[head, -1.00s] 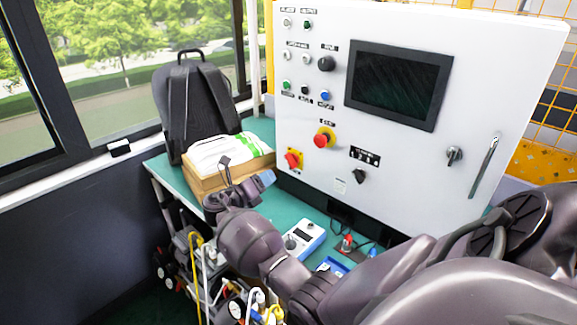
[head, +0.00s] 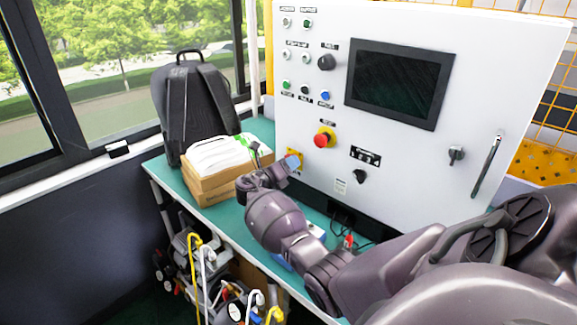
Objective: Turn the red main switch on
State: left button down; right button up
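The red main switch sits on a yellow plate (head: 300,153), low on the left of the white cabinet front. Its red knob is mostly hidden behind my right gripper (head: 292,162), so its turned position cannot be read. The gripper's bluish tip is in front of the switch; I cannot tell whether it touches. The gripper's fingers are too small and overlapped to show whether they are open or shut. My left gripper is not in view.
A red mushroom button (head: 323,138) is just up and right of the switch. A black knob (head: 360,176) is to the right. A cardboard box (head: 207,186) with white items and a black backpack (head: 190,105) stand on the green table (head: 222,222), left of the gripper.

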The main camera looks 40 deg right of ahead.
jog(key=shift+c, duration=0.4)
grip_shut()
jog(key=shift+m, duration=0.4)
jog(key=shift+w+m+b, duration=0.2)
jog(key=shift+m+b, duration=0.35)
jog(key=shift+m, duration=3.8)
jog(key=shift+w+m+b, duration=0.2)
jog(key=shift+m+b, duration=0.35)
jog(key=shift+m, duration=3.8)
